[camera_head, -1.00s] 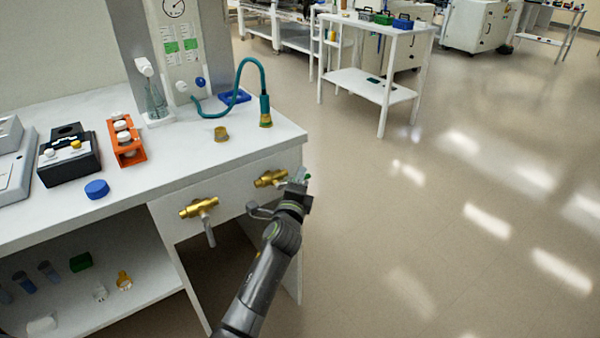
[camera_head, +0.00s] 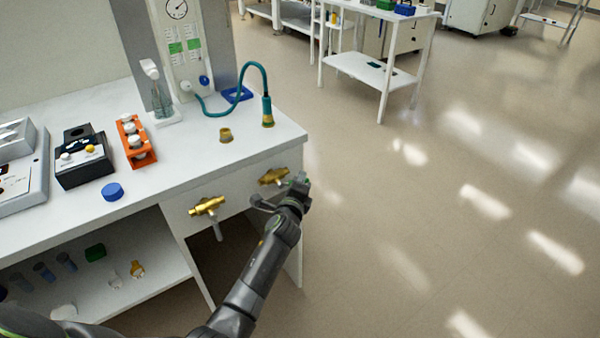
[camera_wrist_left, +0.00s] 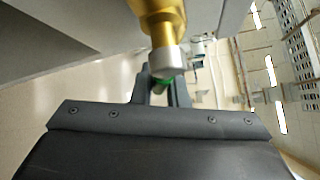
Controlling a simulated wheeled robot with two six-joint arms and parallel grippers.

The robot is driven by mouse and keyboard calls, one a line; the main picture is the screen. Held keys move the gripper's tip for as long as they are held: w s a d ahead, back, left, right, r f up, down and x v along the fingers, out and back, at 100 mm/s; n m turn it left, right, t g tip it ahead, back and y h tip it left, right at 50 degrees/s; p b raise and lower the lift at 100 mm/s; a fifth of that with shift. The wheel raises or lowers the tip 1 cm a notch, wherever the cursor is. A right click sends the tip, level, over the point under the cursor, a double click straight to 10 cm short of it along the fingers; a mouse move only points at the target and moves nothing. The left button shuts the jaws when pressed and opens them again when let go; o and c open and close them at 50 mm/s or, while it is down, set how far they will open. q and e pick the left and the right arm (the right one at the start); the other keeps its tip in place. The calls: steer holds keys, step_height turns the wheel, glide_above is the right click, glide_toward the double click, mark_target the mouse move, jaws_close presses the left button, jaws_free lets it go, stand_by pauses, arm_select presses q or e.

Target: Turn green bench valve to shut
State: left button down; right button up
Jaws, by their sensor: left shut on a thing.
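The green bench valve has a brass body (camera_head: 273,176) on the bench's front panel, near its right corner. In the left wrist view its brass body (camera_wrist_left: 160,18) is at the top, with a grey stem below it. Its green handle (camera_wrist_left: 161,82) shows only as a small patch between my fingers. My left gripper (camera_head: 298,184) is at this valve, shut on the handle, which it mostly hides; its fingers (camera_wrist_left: 160,90) flank the handle in the wrist view. The handle's exact angle cannot be told. My right gripper is not in view.
A second brass valve (camera_head: 206,206) with a grey handle hanging down is left of it on the same panel. The white benchtop (camera_head: 185,160) above carries an orange rack (camera_head: 134,150), a blue cap (camera_head: 112,191) and a teal hose (camera_head: 243,75). Open floor lies to the right.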

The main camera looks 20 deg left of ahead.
arm_select(q)
steer(key=s+a+f+m+g+y+p, duration=0.3)
steer(key=m+g+p, duration=0.3)
steer(key=p, duration=1.2)
steer(key=shift+s+a+f+m+g+y, duration=0.4)
steer(key=shift+s+f+g+y, duration=0.3)
steer(key=shift+g, duration=1.3)
steer(key=shift+s+r, duration=0.1)
steer(key=shift+s, duration=0.05)
steer(key=c, duration=1.4)
jaws_free()
steer(key=shift+c, duration=0.2)
